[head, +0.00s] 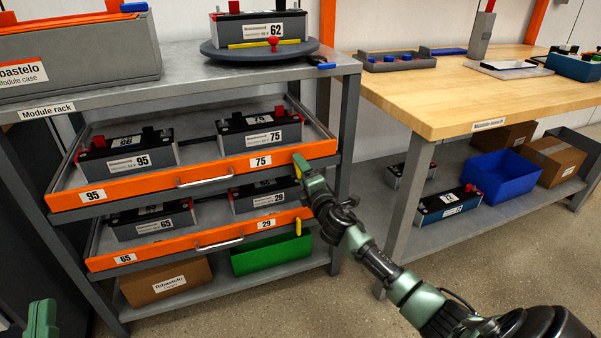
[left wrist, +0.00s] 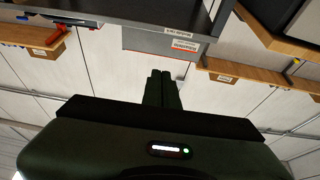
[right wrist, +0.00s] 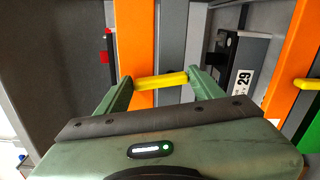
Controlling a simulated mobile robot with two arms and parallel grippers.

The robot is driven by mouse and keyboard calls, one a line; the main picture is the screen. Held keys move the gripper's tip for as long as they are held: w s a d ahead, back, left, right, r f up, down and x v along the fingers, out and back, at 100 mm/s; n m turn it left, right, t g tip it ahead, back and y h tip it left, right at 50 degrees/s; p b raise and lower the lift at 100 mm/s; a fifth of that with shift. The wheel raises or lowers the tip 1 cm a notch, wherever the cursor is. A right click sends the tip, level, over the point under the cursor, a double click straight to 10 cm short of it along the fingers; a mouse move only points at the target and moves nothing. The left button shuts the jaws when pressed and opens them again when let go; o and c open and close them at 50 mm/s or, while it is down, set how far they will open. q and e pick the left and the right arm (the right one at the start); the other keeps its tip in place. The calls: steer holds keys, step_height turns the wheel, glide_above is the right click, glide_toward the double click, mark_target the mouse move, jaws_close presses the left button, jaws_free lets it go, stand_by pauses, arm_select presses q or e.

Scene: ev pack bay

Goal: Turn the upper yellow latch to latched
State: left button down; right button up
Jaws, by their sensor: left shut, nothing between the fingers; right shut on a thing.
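The upper yellow latch (head: 297,170) is at the right end of the upper orange drawer front (head: 200,178). My right gripper (head: 305,164) is at this latch and partly covers it in the head view. In the right wrist view, the right fingers (right wrist: 160,82) are shut on the yellow latch (right wrist: 162,80), which lies across the picture between them. The lower yellow latch (head: 298,227) stands upright at the right end of the lower drawer front. My left gripper (head: 41,312) is low at the left edge of the head view; its fingers (left wrist: 161,88) are together and empty.
Modules 95 (head: 130,160) and 75 (head: 258,138) sit in the upper drawer. Modules 65 and 29 are in the lower one. A green bin (head: 270,255) stands below. The workbench (head: 450,95) is to the right, with open floor in front.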

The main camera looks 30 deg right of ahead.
arm_select(q)
steer(key=shift+w+a+f+g+y, duration=0.1)
steer(key=shift+w+f+g+y, duration=0.15)
steer(key=shift+f, duration=0.3)
steer(key=shift+a+f+g+y, duration=0.15)
steer(key=shift+f+g, duration=0.2)
steer(key=shift+f, duration=0.2)
arm_select(e)
steer(key=shift+d+f+m, duration=0.15)
steer(key=shift+m, duration=1.05)
arm_select(q)
steer(key=shift+d+r, duration=0.1)
arm_select(e)
steer(key=o, duration=1.4)
steer(key=shift+c, duration=0.2)
arm_select(q)
steer(key=shift+d+r, duration=0.1)
arm_select(e)
steer(key=shift+s, duration=0.1)
arm_select(q)
step_height(320, 180, down, 8)
steer(key=a+g+y+p, duration=0.1)
steer(key=g+p, duration=0.1)
steer(key=g, duration=0.2)
steer(key=shift+a+f+g, duration=0.15)
steer(key=shift+f+g, duration=0.05)
steer(key=shift+g, duration=0.1)
arm_select(e)
steer(key=v, duration=0.7)
steer(key=shift+s, duration=0.35)
